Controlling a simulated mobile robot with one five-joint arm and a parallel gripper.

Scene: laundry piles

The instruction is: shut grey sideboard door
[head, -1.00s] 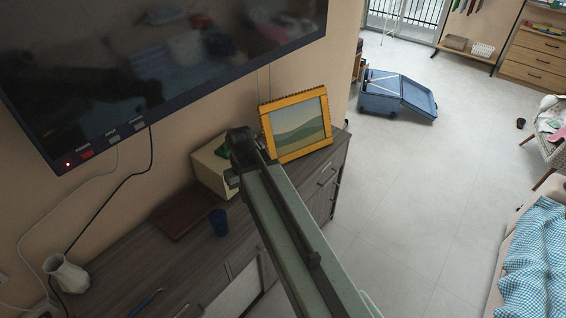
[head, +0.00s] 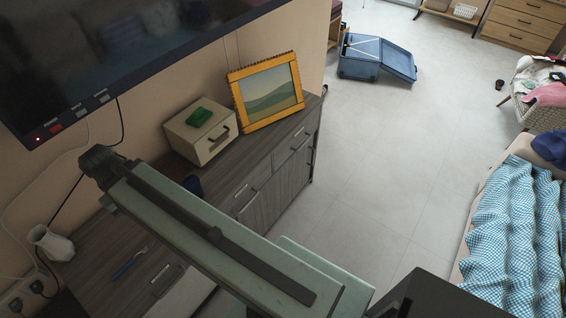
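The grey sideboard (head: 263,172) runs along the wall below the screen, with wood-grain drawers and doors and dark bar handles. A closed-looking door (head: 265,205) shows at its far part. A pale flat panel (head: 187,296) shows at the bottom left, by a handle on the near part of the sideboard. My arm covers much around it, so I cannot tell whether it is an open door or an inner surface. My grey-green arm reaches across the sideboard, ending in a dark joint above its top. No gripper fingers show.
Clear floor (head: 385,160) lies to the right, before a bed with a checked blanket (head: 515,225).

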